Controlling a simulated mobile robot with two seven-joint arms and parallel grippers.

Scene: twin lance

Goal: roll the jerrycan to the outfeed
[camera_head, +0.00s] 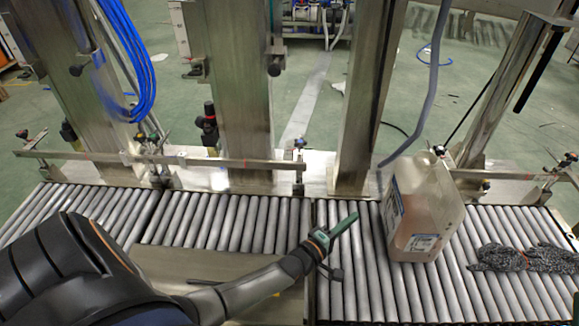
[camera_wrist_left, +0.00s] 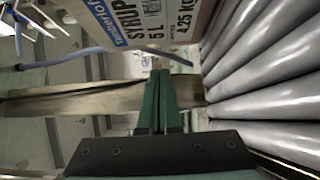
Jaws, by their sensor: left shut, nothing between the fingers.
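The jerrycan (camera_head: 425,212), pale and translucent with printed labels, stands upright on the rollers right of centre. My left gripper (camera_head: 352,217) is shut and empty, its green fingers pointing to the jerrycan from the left with a gap between them. In the left wrist view the closed fingers (camera_wrist_left: 161,76) point at the jerrycan's label (camera_wrist_left: 150,20), which fills the top of the picture. I cannot tell which end of the conveyor is the outfeed. My right gripper is not in view.
The roller conveyor (camera_head: 215,222) runs left to right, with a metal side rail (camera_head: 235,164) and upright posts behind it. A grey knitted cloth or glove (camera_head: 525,258) lies on the rollers right of the jerrycan. Rollers left of the jerrycan are clear. A grey hose hangs behind it.

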